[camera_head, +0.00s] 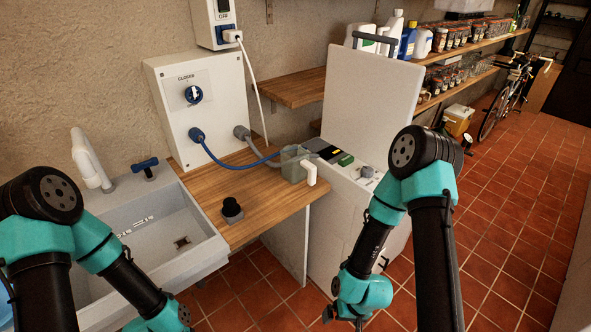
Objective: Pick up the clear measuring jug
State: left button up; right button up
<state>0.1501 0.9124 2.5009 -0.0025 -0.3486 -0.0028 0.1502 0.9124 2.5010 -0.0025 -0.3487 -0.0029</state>
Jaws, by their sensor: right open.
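The clear measuring jug (293,165) is a small see-through, grey-green vessel with a white handle on its right side. It stands upright at the right end of the wooden counter (245,190), close to the white machine. My right gripper (344,319) is at the bottom edge of the picture, open, low over the floor in front of the machine and well apart from the jug. Its fingertips are small and partly cut off. My left arm comes in at the lower left, in front of the sink; its gripper is out of the picture.
A black knob-like object (232,209) stands on the counter left of the jug. A blue hose (235,160) runs behind it from the wall box (200,105). The white machine (335,205) has its lid raised. The sink (165,240) is at left; tiled floor lies open at right.

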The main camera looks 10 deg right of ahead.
jog(key=shift+c, duration=0.3)
jog(key=m+t+y, duration=0.6)
jog(key=m+t, duration=0.4)
jog(key=t, duration=0.4)
send_near(315, 176)
jog(key=v, duration=0.6)
jog(key=shift+w+a+f, duration=0.1)
jog(key=shift+a+f, duration=0.1)
jog(key=shift+a, duration=0.05)
jog(key=x, duration=1.2)
jog(key=shift+w, duration=0.15)
